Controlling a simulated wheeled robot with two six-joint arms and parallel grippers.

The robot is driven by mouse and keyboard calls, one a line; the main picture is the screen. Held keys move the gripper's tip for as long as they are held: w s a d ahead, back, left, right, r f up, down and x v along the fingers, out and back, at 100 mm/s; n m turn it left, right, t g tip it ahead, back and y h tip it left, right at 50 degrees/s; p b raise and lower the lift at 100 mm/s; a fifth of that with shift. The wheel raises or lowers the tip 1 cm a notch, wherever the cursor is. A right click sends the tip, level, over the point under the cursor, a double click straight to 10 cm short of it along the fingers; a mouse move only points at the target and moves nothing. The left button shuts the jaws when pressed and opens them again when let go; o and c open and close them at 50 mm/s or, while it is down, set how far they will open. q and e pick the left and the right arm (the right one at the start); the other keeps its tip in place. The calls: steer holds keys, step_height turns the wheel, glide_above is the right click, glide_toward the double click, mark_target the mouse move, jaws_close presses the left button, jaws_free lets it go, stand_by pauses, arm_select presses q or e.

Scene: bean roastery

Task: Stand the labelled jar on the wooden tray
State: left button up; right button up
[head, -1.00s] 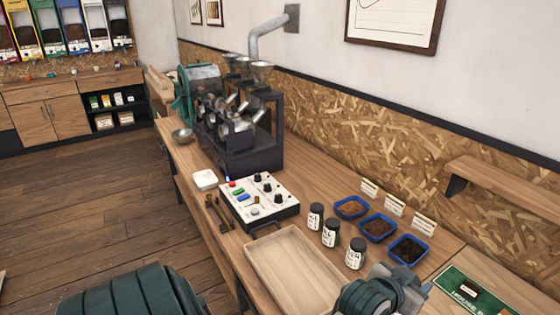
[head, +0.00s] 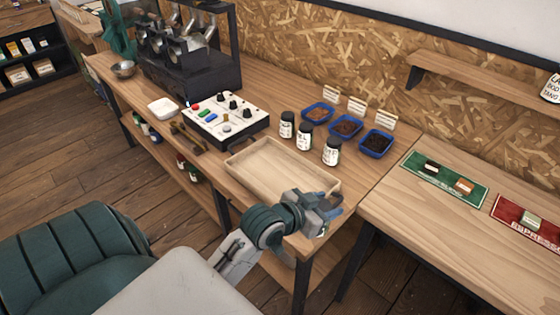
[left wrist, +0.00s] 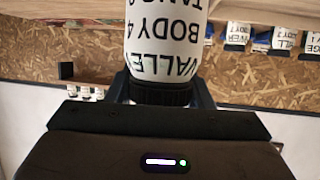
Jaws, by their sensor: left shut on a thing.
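In the left wrist view my left gripper is shut on a jar (left wrist: 165,45) near its black lid (left wrist: 160,92). The jar's white label reads VALLE, BODY 4 and TANG, upside down in that picture. In the head view my left gripper (head: 328,212) is over the front right corner of the wooden tray (head: 262,178); I cannot make out the held jar there. The tray is empty where it shows. My right gripper is not in view.
Blue bins of grounds (head: 347,127) with white cards stand behind the jars. A control box (head: 226,122) is left of the tray. Green (head: 445,178) and red mats lie on the right table. A wall shelf (head: 480,85) and a cut-off white label (head: 551,87) are at the right.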

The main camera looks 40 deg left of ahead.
arm_select(q)
steer(key=shift+a, duration=0.3)
steer(key=w+a+f+p, duration=0.1)
steer(key=w+a, duration=0.2)
steer(key=w+a+f+p, duration=0.2)
steer(key=w+a, duration=0.2)
steer(key=w+a+f+p, duration=0.1)
steer(key=w+a+p, duration=0.1)
steer(key=w+a, duration=0.1)
steer(key=shift+w+a+f, duration=0.25)
steer(key=shift+a, duration=0.35)
steer(key=shift+f, duration=0.25)
steer(key=shift+f, duration=0.1)
